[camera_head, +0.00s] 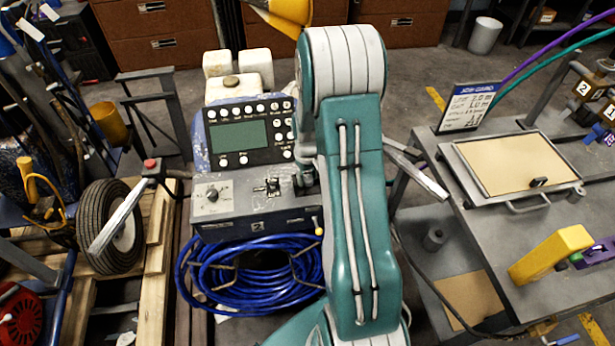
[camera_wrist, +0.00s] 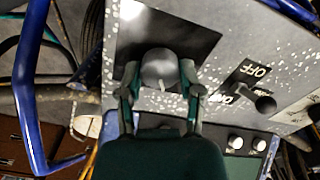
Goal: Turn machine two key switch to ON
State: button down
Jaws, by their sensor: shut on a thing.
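Machine two (camera_head: 262,226) stands left of my arm in the head view, with a "2" on its front panel. In the wrist view, a round grey knob with a short white mark (camera_wrist: 159,68) sits on a black plate; it looks like the key switch. My gripper (camera_wrist: 158,80) is shut on this knob, one finger on each side. In the head view my gripper (camera_head: 304,178) is at the right end of the panel, partly hidden by my arm. The white mark points toward my palm; no label by the knob is readable.
A black-knobbed lever (camera_wrist: 264,104) with ON and OFF labels is close beside my gripper. A dial (camera_head: 212,194) sits farther left on the panel. The display box (camera_head: 240,136) rises behind, and a blue hose coil (camera_head: 250,272) hangs below. A metal table (camera_head: 475,240) stands right.

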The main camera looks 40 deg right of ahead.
jog(key=shift+m, duration=0.3)
jog(key=m, duration=0.5)
jog(key=shift+m, duration=0.4)
jog(key=m, duration=0.5)
jog(key=shift+s+f, duration=0.1)
jog(key=shift+m, duration=0.3)
jog(key=shift+c, duration=1.3)
grip_release()
